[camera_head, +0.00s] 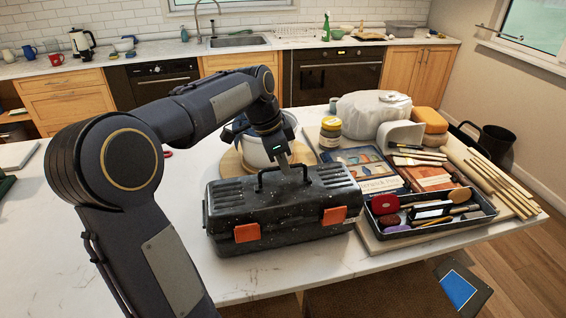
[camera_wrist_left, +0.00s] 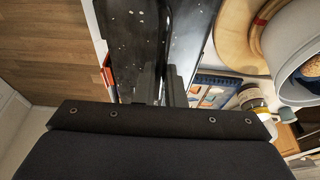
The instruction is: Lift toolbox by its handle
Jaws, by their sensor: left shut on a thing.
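The toolbox (camera_head: 285,222) is black with white specks and orange latches, and it stands near the front of the marble-topped table. Its dark handle (camera_head: 268,180) stands up from the lid. My left gripper (camera_head: 283,165) reaches down from above, shut on the handle near its right part. In the left wrist view the toolbox (camera_wrist_left: 190,25) lies just beyond the fingers (camera_wrist_left: 167,85), with an orange latch at its left edge. I cannot tell a gap beneath the toolbox.
Right of the toolbox, a tray (camera_head: 470,222) holds brushes and sponges. Behind it are books, a yellow-lidded jar (camera_head: 330,131) and a clay bag (camera_head: 372,112). A white bowl (camera_head: 254,152) on a round wooden board stands behind the toolbox. The table's left side is mostly clear.

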